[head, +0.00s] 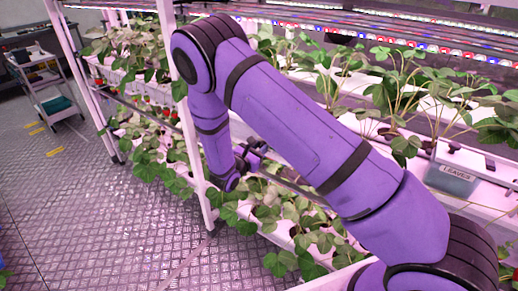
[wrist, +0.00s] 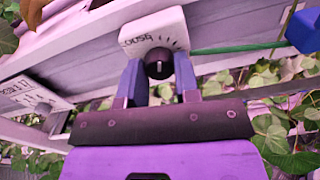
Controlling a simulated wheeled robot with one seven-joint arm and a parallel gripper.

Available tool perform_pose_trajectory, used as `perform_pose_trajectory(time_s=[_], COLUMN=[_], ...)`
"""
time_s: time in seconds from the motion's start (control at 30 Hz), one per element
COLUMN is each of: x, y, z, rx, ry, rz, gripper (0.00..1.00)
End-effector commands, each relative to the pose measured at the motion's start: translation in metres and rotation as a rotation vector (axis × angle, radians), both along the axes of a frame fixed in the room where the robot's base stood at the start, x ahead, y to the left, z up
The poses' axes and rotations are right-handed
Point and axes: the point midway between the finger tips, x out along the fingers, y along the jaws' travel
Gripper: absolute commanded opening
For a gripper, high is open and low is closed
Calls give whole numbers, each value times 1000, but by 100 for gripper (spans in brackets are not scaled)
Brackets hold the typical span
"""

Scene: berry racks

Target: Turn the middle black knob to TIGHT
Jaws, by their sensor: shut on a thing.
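The black knob (wrist: 159,63) sits on a white plate (wrist: 163,27) mounted on a pale rail in the wrist view. Lettering that looks like LOOSE shows on the plate to the upper left of the knob, with dark scale ticks around it. A small light mark shows on the knob's face. No TIGHT lettering is readable. My gripper (wrist: 158,74) has its two blue fingers on either side of the knob, shut on it. In the head view my gripper (head: 251,158) is at the rack's lower rail, where the knob is too small or hidden to tell.
Another white plate (wrist: 28,98) with lettering is at left in the wrist view. A green line (wrist: 235,48) and a blue part (wrist: 303,30) are at right. Strawberry plants crowd the rack. A grey bin (head: 453,175) labelled LEAVES stands at right. Open floor (head: 100,210) lies left.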

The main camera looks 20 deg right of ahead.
Motion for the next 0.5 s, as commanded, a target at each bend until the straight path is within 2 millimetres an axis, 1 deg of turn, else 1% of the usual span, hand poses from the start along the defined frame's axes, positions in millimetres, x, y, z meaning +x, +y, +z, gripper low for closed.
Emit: perform_pose_trajectory(time_s=[0.5], x=[0], y=[1], z=[0], rx=[277], ry=[-381], rz=[2], gripper=[6])
